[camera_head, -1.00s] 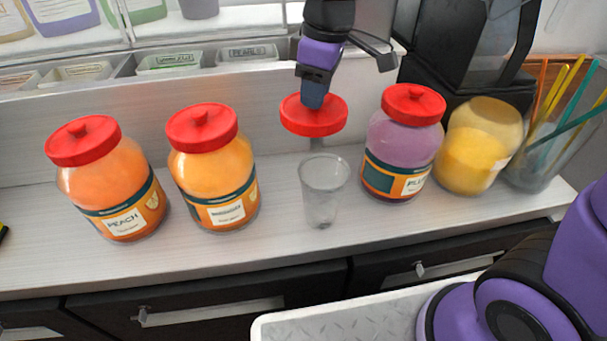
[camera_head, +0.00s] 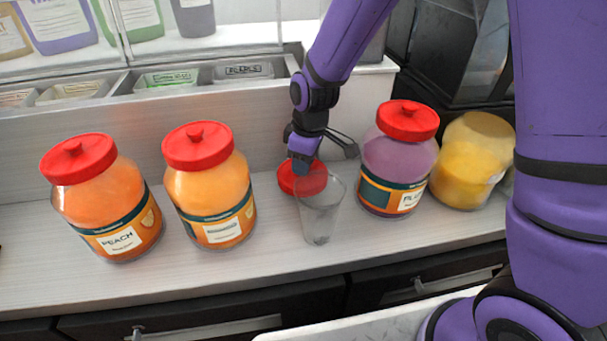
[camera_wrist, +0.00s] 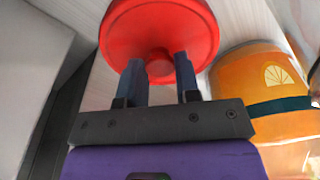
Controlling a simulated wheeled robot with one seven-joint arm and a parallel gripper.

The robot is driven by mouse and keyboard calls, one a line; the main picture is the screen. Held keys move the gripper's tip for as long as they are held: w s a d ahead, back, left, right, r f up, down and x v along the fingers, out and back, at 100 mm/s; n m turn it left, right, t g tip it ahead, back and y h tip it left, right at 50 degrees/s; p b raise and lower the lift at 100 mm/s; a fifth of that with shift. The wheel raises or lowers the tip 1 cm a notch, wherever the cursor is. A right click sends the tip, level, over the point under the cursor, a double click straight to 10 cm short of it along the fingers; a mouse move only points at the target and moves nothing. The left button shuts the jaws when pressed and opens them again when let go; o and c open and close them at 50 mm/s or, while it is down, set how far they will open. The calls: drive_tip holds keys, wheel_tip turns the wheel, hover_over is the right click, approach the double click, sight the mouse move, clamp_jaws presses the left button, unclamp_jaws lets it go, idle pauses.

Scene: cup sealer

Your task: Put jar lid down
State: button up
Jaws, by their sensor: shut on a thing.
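My gripper (camera_head: 301,168) is shut on the knob of a red jar lid (camera_head: 309,183). The lid hangs tilted behind the clear cup (camera_head: 320,213), close to the back of the counter; I cannot tell whether its edge touches the counter. In the wrist view the two fingers (camera_wrist: 159,72) clasp the knob, and the lid's red disc (camera_wrist: 135,25) lies beyond them. The open jar (camera_head: 473,160) with yellow contents stands at the right without a lid.
A plum jar (camera_head: 399,160) with a red lid stands right of the cup. A peach jar (camera_head: 105,205) and another orange jar (camera_head: 212,190) stand at the left, both lidded. The counter (camera_head: 270,240) is clear between the orange jar and the cup.

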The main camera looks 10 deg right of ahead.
drive_tip(key=shift+f, duration=1.85)
drive_tip(key=o, duration=0.9)
drive_tip(key=shift+f, duration=0.15)
drive_tip(key=s+d+r+m+t, duration=0.15)
drive_tip(key=d+r, duration=0.25)
drive_tip(key=r, duration=0.6)
drive_tip(key=s+d+r+m, duration=0.2)
drive_tip(key=s+d+r, duration=0.15)
drive_tip(key=r, duration=0.65)
drive_tip(key=shift+s+d+r+m+t+h, duration=0.2)
drive_tip(key=shift+s+d+r+m+t, duration=0.3)
drive_tip(key=shift+s+d+r+m, duration=1.9)
drive_tip(key=shift+s+d+r+m+t+h, duration=0.2)
drive_tip(key=shift+s+d+r+m+t, duration=0.35)
drive_tip(key=shift+s+d+r, duration=1.9)
drive_tip(key=shift+s+d+r+m+t+h, duration=0.4)
drive_tip(key=shift+s+d+m, duration=1)
drive_tip(key=shift+s, duration=2.55)
